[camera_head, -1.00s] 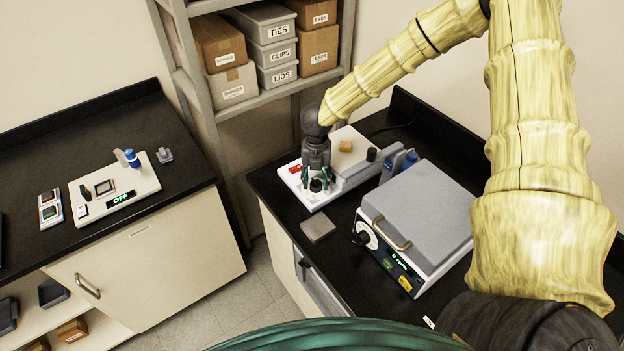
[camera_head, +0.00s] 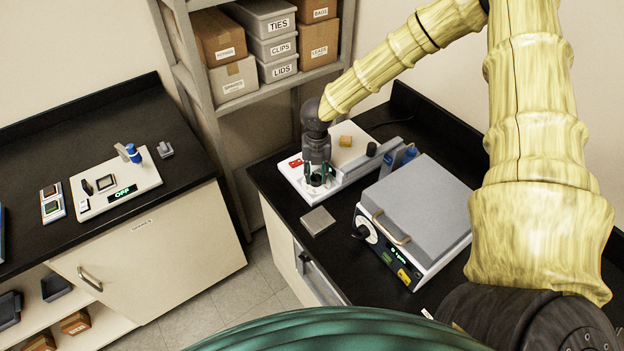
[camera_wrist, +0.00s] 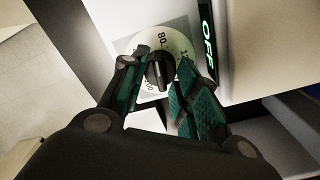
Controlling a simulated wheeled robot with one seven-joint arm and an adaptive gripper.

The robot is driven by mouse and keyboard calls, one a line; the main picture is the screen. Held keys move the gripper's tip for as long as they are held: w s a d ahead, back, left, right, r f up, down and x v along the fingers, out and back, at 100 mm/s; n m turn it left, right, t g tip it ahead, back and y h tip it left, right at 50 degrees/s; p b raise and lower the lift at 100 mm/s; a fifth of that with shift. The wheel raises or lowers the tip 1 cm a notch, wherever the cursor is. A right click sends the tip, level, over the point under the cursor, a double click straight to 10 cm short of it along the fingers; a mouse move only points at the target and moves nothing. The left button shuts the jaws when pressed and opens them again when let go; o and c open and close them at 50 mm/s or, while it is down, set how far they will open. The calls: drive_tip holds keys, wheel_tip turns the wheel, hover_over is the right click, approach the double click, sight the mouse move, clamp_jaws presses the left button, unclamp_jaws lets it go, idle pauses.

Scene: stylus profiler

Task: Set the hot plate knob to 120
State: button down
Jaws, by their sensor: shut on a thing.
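The hot plate knob (camera_wrist: 160,74) is black and sits on a round pale dial with a printed 80 and other numbers partly hidden by the fingers. A narrow mark on the knob points up, near the 80, but its exact setting cannot be read. My gripper (camera_wrist: 166,84) is shut on the knob, a green-padded finger on each side. A green OFF display (camera_wrist: 208,42) is beside the dial. In the head view, my gripper (camera_head: 318,176) reaches down onto the front of a white device (camera_head: 294,178) on the right bench.
A grey-lidded box device (camera_head: 424,200) with a handle stands right of my gripper. A small grey plate (camera_head: 318,220) lies in front. Another panel (camera_head: 112,190) with an OFF display is on the left bench. Shelves with boxes (camera_head: 238,80) stand behind.

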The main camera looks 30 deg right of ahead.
drive_tip(key=m+b, duration=0.2)
drive_tip(key=m, duration=0.3)
drive_tip(key=shift+f+m, duration=0.15)
drive_tip(key=shift+m, duration=0.25)
drive_tip(key=shift+m+b, duration=0.6)
drive_tip(key=shift+m, duration=0.5)
drive_tip(key=m+b, duration=0.2)
drive_tip(key=m, duration=0.1)
drive_tip(key=m+b, duration=0.3)
drive_tip(key=m, duration=0.2)
drive_tip(key=shift+m, duration=0.3)
drive_tip(key=c, duration=1.1)
unclamp_jaws()
drive_tip(key=shift+r+p, duration=0.25)
drive_tip(key=shift+p, duration=0.05)
